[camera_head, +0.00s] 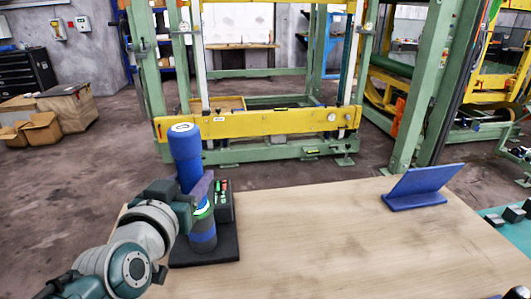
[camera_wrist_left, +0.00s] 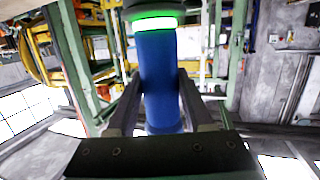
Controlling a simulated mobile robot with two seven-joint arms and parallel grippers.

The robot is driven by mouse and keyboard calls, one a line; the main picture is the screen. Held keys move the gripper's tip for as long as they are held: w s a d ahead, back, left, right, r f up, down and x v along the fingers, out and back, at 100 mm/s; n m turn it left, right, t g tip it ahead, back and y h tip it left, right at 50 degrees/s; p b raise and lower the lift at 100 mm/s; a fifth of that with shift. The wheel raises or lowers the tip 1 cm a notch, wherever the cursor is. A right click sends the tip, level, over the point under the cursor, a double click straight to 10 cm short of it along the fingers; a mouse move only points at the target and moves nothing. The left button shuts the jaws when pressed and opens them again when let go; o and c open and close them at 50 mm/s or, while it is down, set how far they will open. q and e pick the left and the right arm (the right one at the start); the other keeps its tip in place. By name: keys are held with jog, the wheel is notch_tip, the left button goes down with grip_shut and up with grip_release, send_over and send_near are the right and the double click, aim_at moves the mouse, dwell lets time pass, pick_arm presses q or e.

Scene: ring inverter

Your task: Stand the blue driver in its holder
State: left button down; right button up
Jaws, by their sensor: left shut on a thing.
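The blue driver (camera_head: 186,158) is a thick blue cylinder with a lit green ring and a dark grey-banded lower end. It is nearly upright, leaning slightly in the head view. My left gripper (camera_head: 200,190) is shut on it. In the left wrist view the blue body (camera_wrist_left: 160,80) sits between the two fingers of the gripper (camera_wrist_left: 162,100). The driver's lower end is over a black base (camera_head: 228,243), which appears to be the holder, with a dark box at its back. I cannot tell whether the end touches the base. My right gripper is not in view.
A dark box (camera_head: 224,208) with red and green marks stands just right of the driver. A blue angled stand (camera_head: 420,188) is at the table's back right. Small dark blocks (camera_head: 513,214) lie on a green mat at the right edge. The middle of the wooden table (camera_head: 340,235) is clear.

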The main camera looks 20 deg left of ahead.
pick_arm(q)
jog(key=shift+c, duration=1.1)
grip_release()
jog(key=shift+f, duration=0.1)
jog(key=shift+s+f, duration=0.1)
jog(key=shift+f, duration=0.05)
jog(key=s+d+r+m+g+h+p, duration=0.1)
jog(key=s+d+m+g+h, duration=0.15)
jog(key=s+d+g, duration=0.65)
jog(key=s+d+m+g+h, duration=0.1)
jog(key=s+m+g+h, duration=0.15)
jog(key=s, duration=1.35)
notch_tip(320, 180, up, 38)
jog(key=s+p, duration=0.1)
jog(key=p, duration=3.6)
jog(key=shift+s+f+p, duration=0.15)
jog(key=shift+s+p, duration=0.05)
jog(key=shift+p, duration=0.15)
